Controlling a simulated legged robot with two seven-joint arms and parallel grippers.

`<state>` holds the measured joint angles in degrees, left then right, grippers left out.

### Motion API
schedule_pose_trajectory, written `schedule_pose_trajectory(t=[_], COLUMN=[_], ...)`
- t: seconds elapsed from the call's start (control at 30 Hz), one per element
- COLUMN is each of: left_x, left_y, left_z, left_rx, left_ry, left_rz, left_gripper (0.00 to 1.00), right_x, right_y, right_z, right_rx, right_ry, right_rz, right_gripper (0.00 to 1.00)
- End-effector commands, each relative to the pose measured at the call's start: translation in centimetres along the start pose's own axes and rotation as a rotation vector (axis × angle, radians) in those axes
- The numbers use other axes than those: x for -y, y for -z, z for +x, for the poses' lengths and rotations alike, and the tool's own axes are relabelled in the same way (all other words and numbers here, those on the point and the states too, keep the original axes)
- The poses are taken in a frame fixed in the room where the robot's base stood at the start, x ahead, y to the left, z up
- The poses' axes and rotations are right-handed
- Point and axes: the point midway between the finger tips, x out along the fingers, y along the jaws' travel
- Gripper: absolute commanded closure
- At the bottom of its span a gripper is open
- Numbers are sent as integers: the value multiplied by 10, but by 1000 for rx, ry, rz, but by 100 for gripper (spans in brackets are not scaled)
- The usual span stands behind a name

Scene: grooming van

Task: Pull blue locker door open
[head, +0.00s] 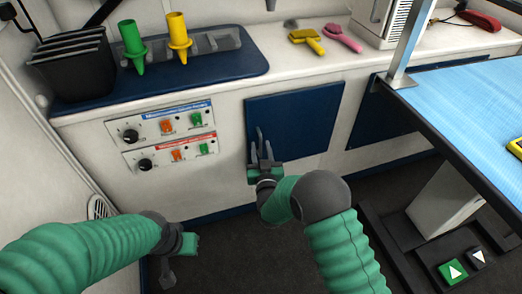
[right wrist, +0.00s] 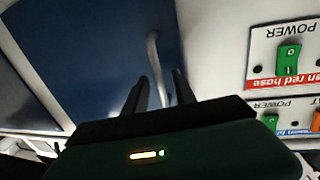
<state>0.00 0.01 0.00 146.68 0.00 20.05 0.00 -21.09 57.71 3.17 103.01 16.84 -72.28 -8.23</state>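The blue locker door (head: 308,118) is in the white cabinet front in the head view and looks shut. Its pale bar handle (right wrist: 153,55) shows in the right wrist view near the door's edge. My right gripper (head: 262,155) is in front of the door's left side. In the right wrist view my right gripper (right wrist: 160,92) has its fingers apart, and the lower handle shows between them. Contact with the handle cannot be told. My left gripper (head: 168,265) hangs low at the left, away from the door; its fingers are not clear.
Control panels (head: 162,138) with knobs and switches are left of the door. Another dark blue panel (head: 382,118) is to its right. A blue-topped table (head: 470,105) stands at the right above a pedal base (head: 465,265). Dark floor (head: 235,250) is open below the door.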

Motion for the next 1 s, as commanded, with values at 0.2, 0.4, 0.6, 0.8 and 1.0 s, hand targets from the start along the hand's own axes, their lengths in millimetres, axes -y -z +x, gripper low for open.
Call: schedule_pose_trajectory(t=[0.2, 0.4, 0.6, 0.8, 1.0], left_x=[0, 0, 0, 0, 0], left_y=[0, 0, 0, 0, 0], left_z=[0, 0, 0, 0, 0], left_rx=[0, 0, 0, 0, 0], left_ry=[0, 0, 0, 0, 0], left_rz=[0, 0, 0, 0, 0], left_gripper=[100, 100, 100, 100, 100], right_x=[0, 0, 0, 0, 0], right_y=[0, 0, 0, -1, -1], right_z=[0, 0, -1, -1, -1], right_rx=[0, 1, 1, 1, 1], right_ry=[0, 0, 0, 1, 1], right_rz=[0, 0, 0, 0, 0], right_gripper=[90, 100, 100, 100, 100])
